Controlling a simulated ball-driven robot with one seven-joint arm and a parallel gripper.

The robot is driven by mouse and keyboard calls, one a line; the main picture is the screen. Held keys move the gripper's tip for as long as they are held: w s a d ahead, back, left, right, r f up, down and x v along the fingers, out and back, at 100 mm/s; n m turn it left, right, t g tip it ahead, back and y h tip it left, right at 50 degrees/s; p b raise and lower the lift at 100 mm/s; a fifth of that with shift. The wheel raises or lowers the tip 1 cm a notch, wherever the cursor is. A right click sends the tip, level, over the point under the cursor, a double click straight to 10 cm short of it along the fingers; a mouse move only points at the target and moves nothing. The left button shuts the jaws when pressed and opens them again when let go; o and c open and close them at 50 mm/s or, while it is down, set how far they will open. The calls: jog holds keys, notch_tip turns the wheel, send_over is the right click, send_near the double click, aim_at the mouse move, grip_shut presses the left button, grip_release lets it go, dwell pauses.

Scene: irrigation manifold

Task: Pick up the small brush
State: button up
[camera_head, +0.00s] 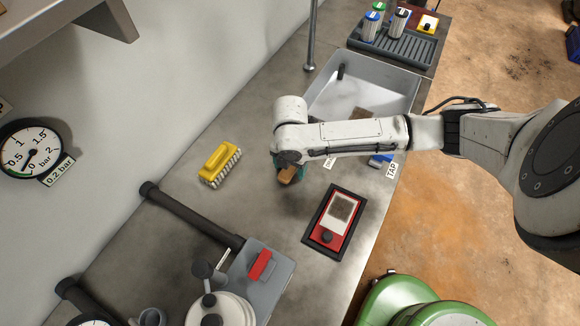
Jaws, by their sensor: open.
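A yellow brush (217,162) with white bristles lies on the grey worktop, left of my gripper and clear of it. My gripper (288,174) points down over the middle of the worktop, at the end of the white arm reaching in from the right. A small brown, wood-coloured piece (287,175) shows at the fingertips. It is mostly hidden by the gripper, so I cannot tell what it is or whether it touches the fingers. The jaws are open, though the fingers themselves are hard to make out.
A red device in a dark frame (334,220) lies right of the gripper. A grey sink (330,92) and a tray with bottles (418,50) are behind. Dark pipes (190,215) and a grey box with a red lever (262,272) stand in front. Worktop around the yellow brush is clear.

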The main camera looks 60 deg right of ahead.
jog(key=shift+c, duration=0.5)
jog(key=c, duration=1)
jog(key=shift+r, duration=0.55)
jog(key=r, duration=0.1)
jog(key=r+b, duration=0.1)
jog(key=shift+s+d+r, duration=0.15)
jog(key=shift+d+r, duration=0.05)
jog(key=shift+r, duration=0.1)
jog(key=s+d+r+b, duration=0.2)
jog(key=s+d+r, duration=0.3)
jog(key=s+r, duration=0.4)
jog(key=s, duration=0.3)
jog(key=shift+s+r+b, duration=0.2)
jog(key=shift+s+b, duration=0.1)
jog(key=shift+b, duration=0.05)
